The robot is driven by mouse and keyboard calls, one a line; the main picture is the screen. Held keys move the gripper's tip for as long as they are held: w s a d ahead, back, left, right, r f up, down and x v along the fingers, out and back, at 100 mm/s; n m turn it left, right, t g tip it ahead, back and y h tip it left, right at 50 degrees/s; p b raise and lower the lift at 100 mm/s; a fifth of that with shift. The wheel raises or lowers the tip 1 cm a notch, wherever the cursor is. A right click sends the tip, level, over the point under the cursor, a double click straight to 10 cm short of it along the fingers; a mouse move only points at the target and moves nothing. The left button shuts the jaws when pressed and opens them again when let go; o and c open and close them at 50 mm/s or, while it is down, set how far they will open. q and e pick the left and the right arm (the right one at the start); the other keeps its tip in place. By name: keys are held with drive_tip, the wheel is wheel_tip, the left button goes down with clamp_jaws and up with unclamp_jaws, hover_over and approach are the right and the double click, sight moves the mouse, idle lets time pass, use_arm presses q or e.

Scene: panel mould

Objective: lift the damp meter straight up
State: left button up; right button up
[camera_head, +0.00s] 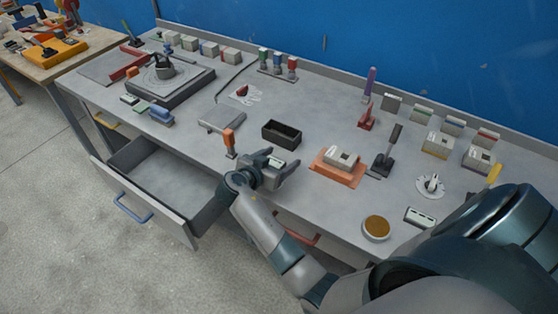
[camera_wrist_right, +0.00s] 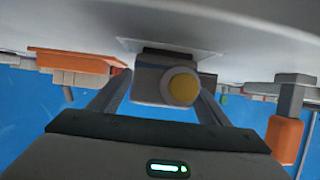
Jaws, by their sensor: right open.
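The likely damp meter is a small grey block on the bench, (camera_head: 276,162) in the head view. In the right wrist view the grey block (camera_wrist_right: 148,84) has a round yellow face on its near end. My right gripper (camera_head: 282,161) is low over the front edge of the bench, with its fingers spread on either side of the block. In the right wrist view the fingers (camera_wrist_right: 160,95) are apart, with gaps visible beside the block. The fingers partly hide the block in the head view. My left gripper is not in view.
A black open box (camera_head: 282,133) stands just behind the gripper. An orange-handled tool (camera_head: 230,143) stands to its left, and an orange tray (camera_head: 322,171) with a pale block lies to its right. An open drawer (camera_head: 150,185) juts out at the front left.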

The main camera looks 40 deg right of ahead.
drive_tip(key=shift+d, duration=0.1)
drive_tip(key=c, duration=1.4)
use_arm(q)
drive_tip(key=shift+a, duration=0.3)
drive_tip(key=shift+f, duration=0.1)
use_arm(e)
drive_tip(key=shift+r, duration=0.15)
